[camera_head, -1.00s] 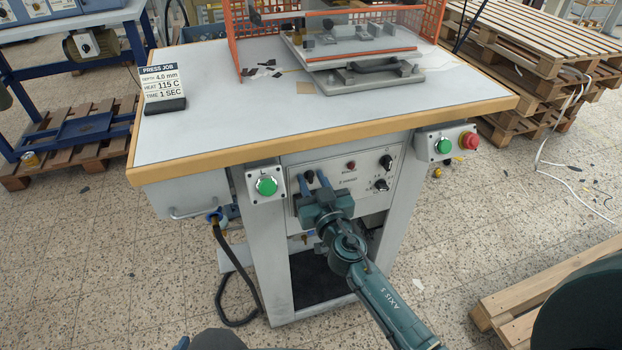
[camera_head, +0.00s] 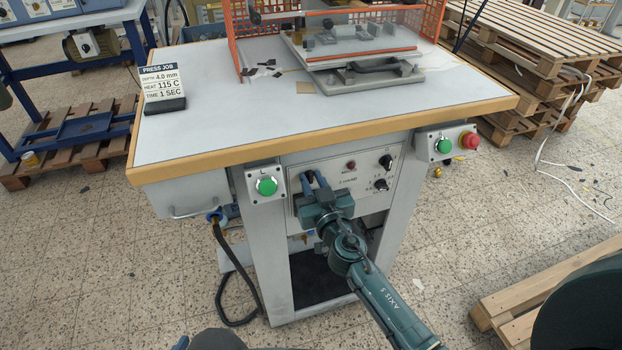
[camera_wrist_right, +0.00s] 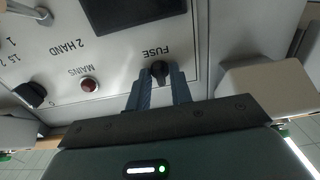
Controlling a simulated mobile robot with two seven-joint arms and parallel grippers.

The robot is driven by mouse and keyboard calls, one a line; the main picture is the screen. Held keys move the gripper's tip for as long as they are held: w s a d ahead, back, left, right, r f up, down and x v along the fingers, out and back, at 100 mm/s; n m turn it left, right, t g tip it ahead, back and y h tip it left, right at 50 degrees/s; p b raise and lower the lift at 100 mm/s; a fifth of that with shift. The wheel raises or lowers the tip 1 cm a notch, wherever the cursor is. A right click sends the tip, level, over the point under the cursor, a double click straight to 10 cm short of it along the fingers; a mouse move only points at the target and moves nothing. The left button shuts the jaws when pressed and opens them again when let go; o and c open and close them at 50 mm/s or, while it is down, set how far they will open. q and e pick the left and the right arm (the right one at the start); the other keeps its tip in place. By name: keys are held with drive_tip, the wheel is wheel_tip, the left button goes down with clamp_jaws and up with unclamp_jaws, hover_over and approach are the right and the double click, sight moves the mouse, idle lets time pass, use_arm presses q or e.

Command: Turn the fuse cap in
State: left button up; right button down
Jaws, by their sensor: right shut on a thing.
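The fuse cap (camera_wrist_right: 160,70) is a small black knob on the pale control panel, under the upside-down word FUSE in the right wrist view. My right gripper (camera_wrist_right: 158,78) is shut on the fuse cap, with one blue-grey finger on each side of it. In the head view my right gripper (camera_head: 314,178) reaches the left part of the panel (camera_head: 340,168), and its fingers mostly hide the cap. How far the cap is turned cannot be told. My left gripper is not in view.
On the panel are a red mains lamp (camera_head: 351,164) and black knobs (camera_head: 386,161). A green button box (camera_head: 266,186) is close left of my gripper. Another green button (camera_head: 444,146) and a red stop button (camera_head: 470,141) are at right. The table edge (camera_head: 330,143) overhangs above.

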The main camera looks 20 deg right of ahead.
drive_tip(key=shift+f+m+b, duration=0.1)
drive_tip(key=shift+m+b, duration=0.4)
drive_tip(key=shift+m, duration=1.3)
